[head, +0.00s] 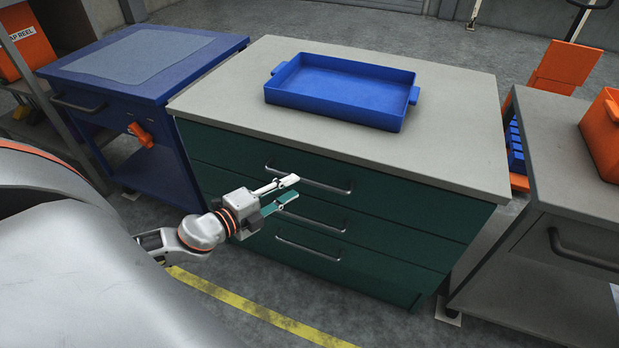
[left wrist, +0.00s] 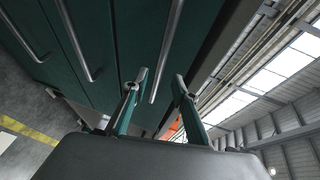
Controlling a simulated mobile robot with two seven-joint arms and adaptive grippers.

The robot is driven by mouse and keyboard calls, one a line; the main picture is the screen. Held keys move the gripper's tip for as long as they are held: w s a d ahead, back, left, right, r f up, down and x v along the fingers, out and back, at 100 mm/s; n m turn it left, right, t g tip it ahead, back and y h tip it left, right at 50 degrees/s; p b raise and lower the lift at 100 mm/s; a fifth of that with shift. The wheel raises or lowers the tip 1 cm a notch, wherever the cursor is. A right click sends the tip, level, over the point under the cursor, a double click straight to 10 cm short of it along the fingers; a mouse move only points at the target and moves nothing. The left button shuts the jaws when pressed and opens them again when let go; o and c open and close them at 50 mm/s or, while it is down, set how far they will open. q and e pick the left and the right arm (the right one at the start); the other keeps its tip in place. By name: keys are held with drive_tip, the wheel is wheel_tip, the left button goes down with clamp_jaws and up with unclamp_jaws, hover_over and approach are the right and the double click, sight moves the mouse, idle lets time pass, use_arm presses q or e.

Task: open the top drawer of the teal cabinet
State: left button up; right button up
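The teal cabinet (head: 375,235) stands in the middle of the head view, with several drawers whose fronts look flush and closed. The top drawer's bar handle (head: 325,187) runs across its front; it also shows in the left wrist view (left wrist: 168,50). My left gripper (head: 294,188) is in front of the cabinet, near the left part of the top handle. Its two fingers are apart and nothing is held. In the left wrist view the top handle's lower end appears between the fingertips (left wrist: 160,80); contact cannot be told. My right gripper is not in view.
A blue tray (head: 345,112) sits on the cabinet's grey top (head: 450,150). Lower handles (head: 312,218) are close below the gripper. A blue workbench (head: 190,60) stands left, and a grey bench (head: 560,130) with an orange bin (head: 602,135) stands right. Floor in front is clear.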

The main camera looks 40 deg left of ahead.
sight(305, 180)
use_arm(q)
drive_tip(key=shift+x, duration=3.1)
clamp_jaws()
